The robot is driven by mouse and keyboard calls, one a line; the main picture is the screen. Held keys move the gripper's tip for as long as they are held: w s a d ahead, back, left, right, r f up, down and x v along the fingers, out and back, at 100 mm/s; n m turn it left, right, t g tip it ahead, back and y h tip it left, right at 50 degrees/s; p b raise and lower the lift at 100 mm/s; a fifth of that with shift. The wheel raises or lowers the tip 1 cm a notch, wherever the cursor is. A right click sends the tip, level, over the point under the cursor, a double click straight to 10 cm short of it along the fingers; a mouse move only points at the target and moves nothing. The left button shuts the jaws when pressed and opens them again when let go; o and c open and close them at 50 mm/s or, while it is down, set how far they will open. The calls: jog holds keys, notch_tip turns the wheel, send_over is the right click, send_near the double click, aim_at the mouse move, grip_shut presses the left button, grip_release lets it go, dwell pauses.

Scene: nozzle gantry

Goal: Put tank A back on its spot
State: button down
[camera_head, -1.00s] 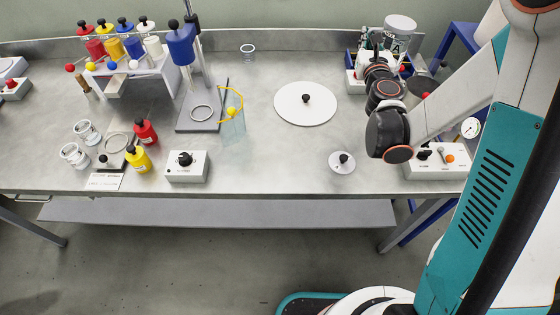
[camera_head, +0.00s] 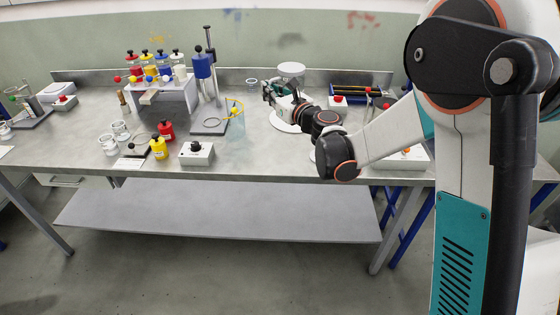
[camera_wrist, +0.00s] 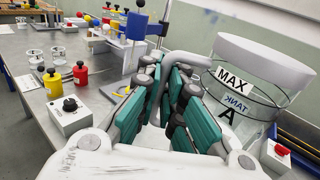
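Tank A (camera_head: 291,67) is a clear round vessel with a white top, beside my gripper (camera_head: 279,93) in the head view. In the wrist view tank A (camera_wrist: 268,65) is upright at the right, with "MAX" and "TANK A" labels. Its pale handle loop runs between the teal fingers of my gripper (camera_wrist: 168,95), which appear shut on it; the exact contact is partly hidden. In the head view the tank appears over the white round disc (camera_head: 284,123), which my arm partly covers. I cannot tell the tank's height above it.
A white knob box (camera_head: 197,154), a red bottle (camera_head: 166,130) and a yellow bottle (camera_head: 158,149) stand near the front. A blue tray (camera_head: 356,92) is at the back right.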

jog(key=shift+n+g+y, duration=0.4)
jog(key=shift+n+y, duration=0.1)
jog(key=a+f+b, duration=0.1)
jog(key=f+b, duration=0.1)
jog(key=f, duration=0.4)
jog(key=a+f+b, duration=0.1)
jog(key=f+b, duration=0.2)
jog(key=f, duration=0.4)
jog(key=f+b, duration=0.2)
jog(key=f, duration=0.4)
jog(key=shift+a+f+b, duration=0.35)
jog(key=shift+a, duration=0.05)
jog(key=shift+s, duration=0.1)
jog(key=c, duration=1.9)
grip_release()
jog(key=shift+c, duration=0.2)
jog(key=shift+o, duration=0.9)
